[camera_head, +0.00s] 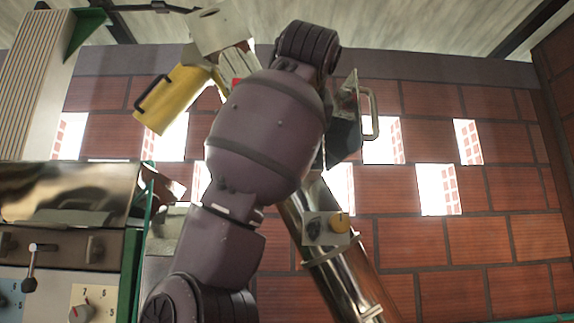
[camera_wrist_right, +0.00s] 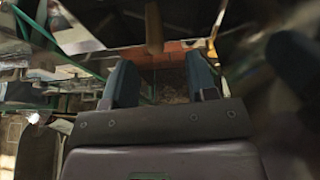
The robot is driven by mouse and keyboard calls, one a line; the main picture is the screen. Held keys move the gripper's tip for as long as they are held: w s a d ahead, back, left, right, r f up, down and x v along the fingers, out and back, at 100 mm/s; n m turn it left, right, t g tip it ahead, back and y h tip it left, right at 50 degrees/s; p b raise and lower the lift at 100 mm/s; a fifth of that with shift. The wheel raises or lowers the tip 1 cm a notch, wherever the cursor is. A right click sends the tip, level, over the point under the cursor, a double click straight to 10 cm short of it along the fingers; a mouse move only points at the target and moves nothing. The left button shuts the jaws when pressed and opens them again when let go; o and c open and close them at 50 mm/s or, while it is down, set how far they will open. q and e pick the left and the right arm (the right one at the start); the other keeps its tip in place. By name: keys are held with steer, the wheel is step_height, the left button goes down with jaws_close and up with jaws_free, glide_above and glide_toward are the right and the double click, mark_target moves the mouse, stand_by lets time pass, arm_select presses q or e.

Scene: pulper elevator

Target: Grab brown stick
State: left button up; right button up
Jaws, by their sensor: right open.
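A short brown upright bar (camera_wrist_right: 154,28), which looks like the brown stick, shows at the top centre of the right wrist view. Its upper end is cut off by the picture edge. My right gripper (camera_wrist_right: 161,72) is open, with its two dark fingers apart and nothing seen held between them. The bar appears beyond the fingertips, roughly in line with the gap; I cannot tell the distance. In the head view my large purple-grey arm fills the middle and hides what is behind it. The stick cannot be made out there. My left gripper is not in view.
A yellow part (camera_head: 176,97) with a black handle and a dark box (camera_head: 344,135) with a handle flank my arm. A shiny metal tube (camera_head: 340,268) slopes down right. A control panel (camera_head: 70,255) with knobs stands lower left. A brick wall (camera_head: 480,245) closes the back.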

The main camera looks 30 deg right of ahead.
steer(key=shift+a+p+x, duration=0.15)
steer(key=shift+p+x, duration=0.3)
steer(key=shift+x, duration=0.85)
steer(key=shift+a+p+x, duration=0.15)
steer(key=shift+p+x, duration=0.25)
steer(key=shift+x, duration=0.9)
steer(key=shift+w+f, duration=0.1)
steer(key=shift+c, duration=0.3)
jaws_close()
